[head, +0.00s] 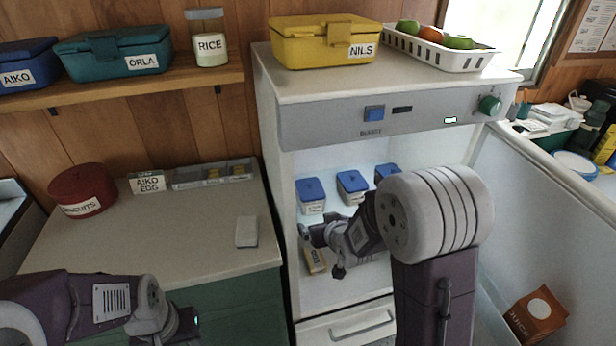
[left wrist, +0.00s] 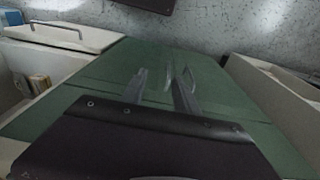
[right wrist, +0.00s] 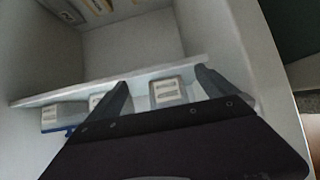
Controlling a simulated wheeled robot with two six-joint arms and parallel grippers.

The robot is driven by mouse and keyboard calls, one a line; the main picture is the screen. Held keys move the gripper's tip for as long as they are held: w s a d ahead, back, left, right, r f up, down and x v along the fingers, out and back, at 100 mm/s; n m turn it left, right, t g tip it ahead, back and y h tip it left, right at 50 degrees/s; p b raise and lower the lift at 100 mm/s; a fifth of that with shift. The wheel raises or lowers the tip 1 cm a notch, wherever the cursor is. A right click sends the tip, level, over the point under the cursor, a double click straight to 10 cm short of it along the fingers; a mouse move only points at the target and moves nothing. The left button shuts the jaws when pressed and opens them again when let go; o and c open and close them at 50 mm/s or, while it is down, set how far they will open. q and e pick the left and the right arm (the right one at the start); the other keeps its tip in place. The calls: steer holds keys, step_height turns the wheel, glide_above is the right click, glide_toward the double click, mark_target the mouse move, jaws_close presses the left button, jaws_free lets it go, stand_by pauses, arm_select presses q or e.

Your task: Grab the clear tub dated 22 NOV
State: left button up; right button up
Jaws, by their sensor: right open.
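Three clear tubs with blue lids and small white labels stand in a row on the open fridge's upper shelf: a left tub (head: 311,197), a middle tub (head: 352,188) and a right tub (head: 386,172), partly behind my right arm. Their dates are too small to read. They also show in the right wrist view, one of them (right wrist: 167,92) between my fingers' directions. My right gripper (head: 321,246) is open and empty, in front of the shelf and below the tubs. My left gripper (left wrist: 157,78) is open and empty, over the green cabinet front.
The fridge (head: 290,130) has its door swung open at right, with a carton (head: 537,312) in the door. A small yellowish pack (head: 315,261) lies below my right gripper. A yellow box (head: 322,43) and a white basket (head: 438,50) stand on top.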

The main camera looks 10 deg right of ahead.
steer(key=t+p, duration=0.2)
steer(key=p, duration=0.1)
glide_toward(311, 189)
steer(key=w, duration=0.1)
steer(key=shift+w+d+f, duration=0.1)
steer(key=shift+w+f, duration=0.3)
steer(key=x, duration=0.9)
steer(key=shift+s+f+b, duration=0.1)
steer(key=shift+b, duration=0.2)
arm_select(q)
step_height(311, 189, up, 5)
arm_select(e)
steer(key=shift+s, duration=0.1)
steer(key=c, duration=1.7)
